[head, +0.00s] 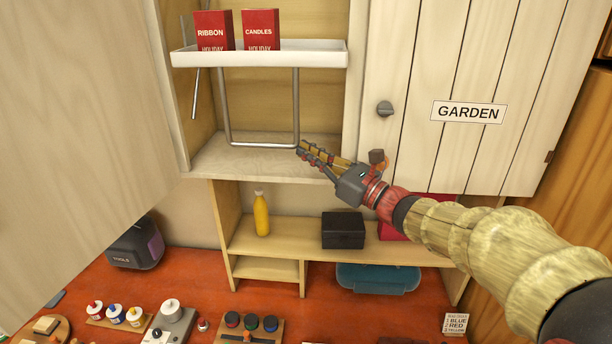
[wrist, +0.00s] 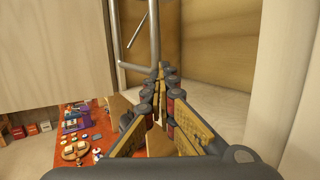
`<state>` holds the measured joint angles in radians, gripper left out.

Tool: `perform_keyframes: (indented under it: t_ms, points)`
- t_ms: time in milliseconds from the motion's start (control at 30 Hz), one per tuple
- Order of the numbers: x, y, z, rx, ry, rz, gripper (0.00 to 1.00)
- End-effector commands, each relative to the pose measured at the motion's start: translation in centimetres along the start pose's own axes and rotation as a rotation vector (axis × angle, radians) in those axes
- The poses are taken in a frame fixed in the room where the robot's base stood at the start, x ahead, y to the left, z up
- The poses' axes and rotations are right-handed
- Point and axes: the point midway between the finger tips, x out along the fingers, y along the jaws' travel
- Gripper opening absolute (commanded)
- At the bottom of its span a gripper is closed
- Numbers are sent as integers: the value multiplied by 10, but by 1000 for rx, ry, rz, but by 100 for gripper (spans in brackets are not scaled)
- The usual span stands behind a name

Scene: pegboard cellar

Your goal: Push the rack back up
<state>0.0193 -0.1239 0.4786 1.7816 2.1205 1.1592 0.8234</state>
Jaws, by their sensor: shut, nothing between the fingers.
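The rack is a white tray (head: 260,59) on metal side arms inside the open cabinet, with a U-shaped metal bar (head: 265,145) hanging below it. Two red boxes stand on the tray, one marked RIBBON (head: 214,31) and one marked CANDLES (head: 261,30). My gripper (head: 301,147) is shut and empty, its tips beside the lower right corner of the bar, just above the cabinet floor. In the wrist view the bar (wrist: 152,40) rises right at the fingertips (wrist: 161,68); I cannot tell whether they touch it. The tray is out of the wrist view.
The cabinet door (head: 80,120) stands open at left. The closed GARDEN door (head: 450,90) is at right, behind my arm. The shelf below holds a yellow bottle (head: 261,214) and a black box (head: 343,230). The red worktop (head: 200,283) carries many small items.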

Motion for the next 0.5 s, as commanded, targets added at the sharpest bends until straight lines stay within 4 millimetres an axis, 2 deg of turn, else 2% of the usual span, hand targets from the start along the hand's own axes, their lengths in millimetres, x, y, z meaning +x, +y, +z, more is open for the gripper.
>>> perform_keyframes:
  t_ms: [33, 200, 500]
  points:
    - [6, -5, 12, -4, -3, 1, 0]
    - [18, -18, 30, -3, -2, 2, 0]
    - [28, -28, 43, -2, -1, 1, 0]
